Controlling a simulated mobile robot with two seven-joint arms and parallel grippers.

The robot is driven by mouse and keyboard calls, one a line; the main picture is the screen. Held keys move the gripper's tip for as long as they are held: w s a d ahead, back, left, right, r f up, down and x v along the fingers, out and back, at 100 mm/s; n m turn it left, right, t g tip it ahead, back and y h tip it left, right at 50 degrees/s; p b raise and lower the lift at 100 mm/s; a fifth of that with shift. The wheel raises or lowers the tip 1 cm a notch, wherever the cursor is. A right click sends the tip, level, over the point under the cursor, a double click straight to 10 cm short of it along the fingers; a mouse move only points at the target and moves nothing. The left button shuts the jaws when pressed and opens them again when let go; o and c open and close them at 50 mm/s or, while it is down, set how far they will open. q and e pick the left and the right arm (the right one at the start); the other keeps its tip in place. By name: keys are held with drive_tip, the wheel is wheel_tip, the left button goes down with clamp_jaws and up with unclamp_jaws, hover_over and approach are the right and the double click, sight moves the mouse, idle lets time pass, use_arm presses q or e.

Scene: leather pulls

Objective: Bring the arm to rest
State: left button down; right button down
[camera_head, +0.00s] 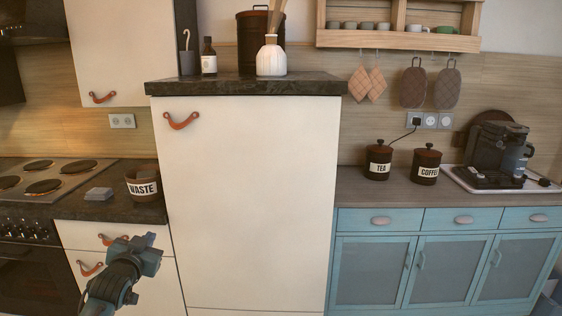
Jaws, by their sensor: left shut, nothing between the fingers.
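My left gripper (143,247) shows at the lower left with its dark, blue-grey arm coming up from the bottom edge. It is shut and empty, and it appears in front of the low white drawers (82,236). Orange leather pulls hang on the drawers, with one pull (90,268) just left of my gripper and another (112,240) partly behind it. I cannot tell the gap between gripper and drawer front. A leather pull (181,121) is on the tall white cabinet (250,200). My right gripper is out of view.
A stove (45,180) with an oven is at the left. A waste pot (143,186) stands on the dark counter. Blue cabinets (445,262) with a coffee machine (496,155) and tea and coffee jars (378,161) are at the right. The tall cabinet's front is unobstructed.

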use_arm(q)
drive_tip(key=s+d+f+m+g+h, duration=0.1)
drive_tip(key=s+d+f+g, duration=0.1)
drive_tip(key=s+d+f, duration=0.55)
drive_tip(key=s+d+f+g+h, duration=0.15)
drive_tip(key=s+d+f, duration=0.25)
drive_tip(key=s+f, duration=0.55)
drive_tip(key=s+d+f+g+h, duration=0.1)
drive_tip(key=s+d+f, duration=0.1)
drive_tip(key=s, duration=0.8)
drive_tip(key=s+d+f+n+g+h, duration=0.1)
drive_tip(key=s+d, duration=0.4)
drive_tip(key=s, duration=0.5)
drive_tip(key=shift+d+f, duration=0.2)
drive_tip(key=shift+f, duration=0.45)
drive_tip(key=shift+s+g, duration=0.1)
drive_tip(key=shift+g, duration=0.15)
